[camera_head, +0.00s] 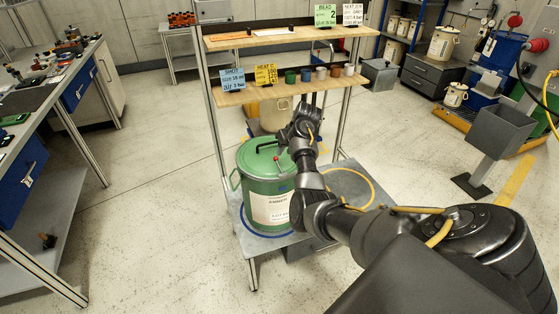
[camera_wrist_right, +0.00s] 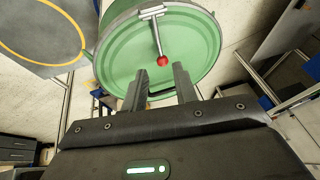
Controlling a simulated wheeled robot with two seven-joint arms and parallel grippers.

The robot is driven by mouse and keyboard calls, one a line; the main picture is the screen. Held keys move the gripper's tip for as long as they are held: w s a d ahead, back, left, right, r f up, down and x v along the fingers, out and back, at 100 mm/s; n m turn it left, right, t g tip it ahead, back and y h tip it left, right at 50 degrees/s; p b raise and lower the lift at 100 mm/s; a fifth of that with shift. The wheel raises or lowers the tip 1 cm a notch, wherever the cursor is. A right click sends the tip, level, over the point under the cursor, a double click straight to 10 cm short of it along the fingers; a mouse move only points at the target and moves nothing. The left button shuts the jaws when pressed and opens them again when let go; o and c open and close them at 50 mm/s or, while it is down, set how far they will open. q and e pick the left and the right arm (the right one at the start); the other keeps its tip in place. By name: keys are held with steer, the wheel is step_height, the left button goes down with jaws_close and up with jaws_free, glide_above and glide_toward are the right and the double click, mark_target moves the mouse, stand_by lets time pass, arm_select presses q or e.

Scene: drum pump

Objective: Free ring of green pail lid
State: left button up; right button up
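The green pail (camera_head: 252,198) stands upright on a grey platform, with a white label on its front. Its green lid (camera_head: 255,160) is on top, with a dark bar handle. The lid also fills the top of the right wrist view (camera_wrist_right: 200,45). A metal lever with a red knob (camera_wrist_right: 162,61) lies across the lid from a bracket at the rim; the knob (camera_head: 277,158) also shows in the head view. My right gripper (camera_wrist_right: 160,76) is open, its two fingers apart just below the red knob in the picture, with no grip on it. My left gripper is out of view.
A shelf frame with wooden boards (camera_head: 290,88) rises behind the pail, holding small coloured cups and signs. The grey platform (camera_head: 330,180) has a yellow ring marking beside the pail. A beige pail (camera_head: 272,116) stands behind. A workbench (camera_head: 50,90) is at left.

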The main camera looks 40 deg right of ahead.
mark_target(279, 165)
steer(key=x, duration=0.7)
steer(key=shift+f, duration=0.25)
steer(key=shift+c, duration=0.3)
jaws_close()
